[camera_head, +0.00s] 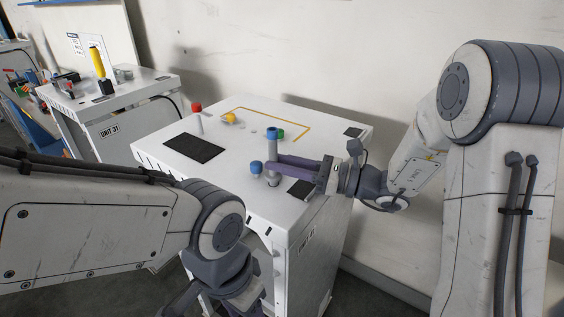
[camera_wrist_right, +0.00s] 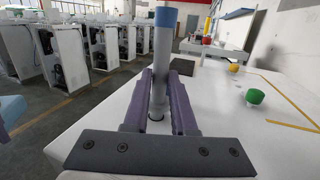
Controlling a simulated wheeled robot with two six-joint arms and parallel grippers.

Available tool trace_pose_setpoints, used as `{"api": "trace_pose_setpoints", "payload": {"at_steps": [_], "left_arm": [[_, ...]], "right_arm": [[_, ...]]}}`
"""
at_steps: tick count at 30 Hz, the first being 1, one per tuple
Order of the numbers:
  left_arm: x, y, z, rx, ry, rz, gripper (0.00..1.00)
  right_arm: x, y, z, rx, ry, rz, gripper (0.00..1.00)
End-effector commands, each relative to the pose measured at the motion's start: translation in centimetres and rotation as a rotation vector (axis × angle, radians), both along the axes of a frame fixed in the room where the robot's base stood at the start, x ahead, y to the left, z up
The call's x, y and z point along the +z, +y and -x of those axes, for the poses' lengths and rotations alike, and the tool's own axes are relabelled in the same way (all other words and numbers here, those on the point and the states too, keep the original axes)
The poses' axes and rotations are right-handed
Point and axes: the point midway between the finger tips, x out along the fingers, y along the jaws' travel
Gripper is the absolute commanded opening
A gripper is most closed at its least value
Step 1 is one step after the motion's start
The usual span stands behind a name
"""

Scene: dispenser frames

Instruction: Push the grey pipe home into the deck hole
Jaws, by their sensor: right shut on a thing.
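The grey pipe (camera_head: 271,150) with a blue top band stands about upright on the white deck (camera_head: 225,175). It also shows in the right wrist view (camera_wrist_right: 162,65). Its lower end meets the deck at a round hole (camera_wrist_right: 155,115), between my fingers in that view. How deep it sits I cannot tell. My right gripper (camera_head: 273,164) comes in from the right, with its purple fingers shut on the pipe below the blue band. My left arm's wrist shows at the bottom of the head view, but its fingers are out of the picture.
A blue-topped peg (camera_head: 256,167) stands close left of the pipe. A green knob (camera_wrist_right: 255,97), a yellow knob (camera_head: 229,118) and a red-topped peg (camera_head: 196,109) stand farther off. A black pad (camera_head: 194,148) lies at left.

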Motion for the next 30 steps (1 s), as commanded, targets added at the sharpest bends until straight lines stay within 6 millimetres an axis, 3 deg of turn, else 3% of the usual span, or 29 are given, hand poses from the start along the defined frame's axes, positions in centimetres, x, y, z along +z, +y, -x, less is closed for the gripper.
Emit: {"api": "trace_pose_setpoints", "payload": {"at_steps": [16,17,18,19,20,30], "left_arm": [[-1.2,0.0,0.0,0.000,0.000,0.000,0.55],[-1.2,0.0,0.0,0.000,0.000,0.000,0.55],[-1.1,0.0,0.0,0.000,0.000,0.000,0.55],[-1.1,0.0,0.0,0.000,0.000,0.000,0.55],[-1.1,0.0,0.0,0.000,0.000,0.000,0.55],[-1.3,0.0,0.0,-0.002,0.000,0.000,0.55]], "right_arm": [[-1.5,0.0,0.0,0.000,0.000,0.000,0.00],[-1.5,0.0,0.0,0.000,0.000,0.000,0.28],[-1.4,0.0,0.0,0.000,0.000,0.000,0.44],[-1.4,0.0,0.0,0.000,0.001,0.001,0.55],[-1.4,0.0,0.0,0.000,0.001,0.001,0.59],[-1.7,-0.3,0.1,-0.002,0.005,0.002,0.59]]}}
